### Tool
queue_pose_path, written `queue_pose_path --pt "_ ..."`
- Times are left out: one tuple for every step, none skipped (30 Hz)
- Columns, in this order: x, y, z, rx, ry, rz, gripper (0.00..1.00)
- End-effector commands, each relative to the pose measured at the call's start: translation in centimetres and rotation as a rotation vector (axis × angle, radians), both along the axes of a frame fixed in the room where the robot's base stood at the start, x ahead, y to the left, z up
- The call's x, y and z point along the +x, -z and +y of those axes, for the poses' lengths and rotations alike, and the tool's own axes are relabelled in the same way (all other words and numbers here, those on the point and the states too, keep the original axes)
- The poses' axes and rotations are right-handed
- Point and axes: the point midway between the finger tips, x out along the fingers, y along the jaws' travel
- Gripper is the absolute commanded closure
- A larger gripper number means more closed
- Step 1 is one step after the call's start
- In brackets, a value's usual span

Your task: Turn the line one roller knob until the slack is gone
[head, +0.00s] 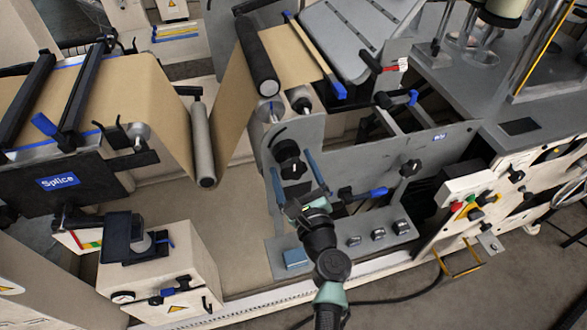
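A black roller knob (289,158) sits on the grey side plate (340,152) in the middle of the head view. I cannot read a line number on it. The brown kraft web (232,105) runs down from the left table, under a grey roller (203,145), and up to a black roller (257,55). It hangs in a deep loop there. My gripper (291,164) is open, its two blue-grey fingers spread apart near the knob's left and right sides. I cannot tell whether they touch it.
A second black knob (410,168) and a blue-handled lever (365,193) are to the right. Small grey blocks (378,234) stand on the ledge below. A cream box (160,270) stands at lower left, and a control panel (490,200) at right.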

Motion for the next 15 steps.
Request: queue_pose_path --pt "-0.01 0.00 0.00 0.000 0.000 0.000 0.22" --pt "-0.02 0.00 -0.01 0.000 0.000 0.000 0.27" --pt "-0.02 0.00 -0.01 0.000 0.000 0.000 0.34" --pt "-0.02 0.01 -0.01 0.000 0.000 0.000 0.40" --pt "-0.02 0.00 -0.01 0.000 0.000 0.000 0.45" --pt "-0.02 0.01 -0.01 0.000 0.000 0.000 0.52" --pt "-0.02 0.01 -0.01 0.000 0.000 0.000 0.58" --pt "-0.03 0.01 -0.01 0.000 0.000 0.000 0.63" --pt "-0.03 0.01 -0.01 0.000 0.000 0.000 0.70" --pt "-0.03 0.01 0.00 0.000 0.000 0.000 0.76" --pt "-0.03 0.01 -0.01 0.000 0.000 0.000 0.81" --pt "-0.03 0.01 -0.01 0.000 0.000 0.000 0.82" --pt "-0.03 -0.01 -0.01 0.004 0.000 0.001 0.82" --pt "-0.03 -0.04 0.01 0.011 0.000 0.004 0.82" --pt "-0.03 -0.08 0.02 0.031 -0.001 0.011 0.82"
